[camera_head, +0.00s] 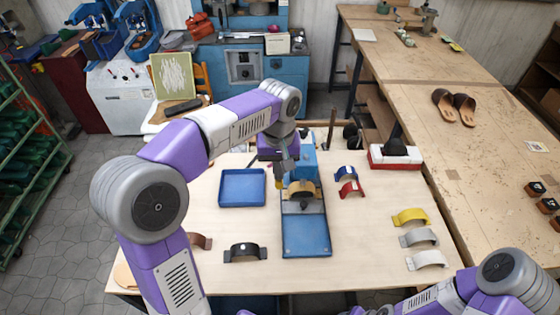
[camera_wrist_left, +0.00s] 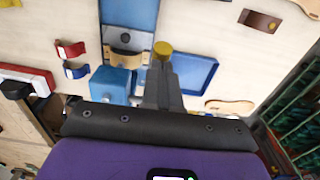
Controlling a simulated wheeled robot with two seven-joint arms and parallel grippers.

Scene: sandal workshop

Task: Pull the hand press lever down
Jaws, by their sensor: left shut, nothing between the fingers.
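The blue hand press (camera_head: 303,163) stands on the table with its long blue base plate (camera_head: 306,236) toward me. A tan curved strap (camera_head: 301,187) sits at the press, and it also shows in the left wrist view (camera_wrist_left: 127,62). A yellow round knob (camera_head: 279,184), which looks like the lever's end, is beside the press on its left; it shows in the wrist view (camera_wrist_left: 163,48). My left gripper (camera_head: 279,172) is shut and empty, its fingertips right at the knob. I cannot tell whether they touch. The lever's shaft is mostly hidden. My right gripper is out of view.
A blue tray (camera_head: 242,201) lies left of the press. Blue and red straps (camera_head: 350,188) lie to its right, and yellow, grey and white straps (camera_head: 411,216) farther right. A black strap (camera_head: 245,252) lies in front. A red-white box (camera_head: 394,163) stands at the back right.

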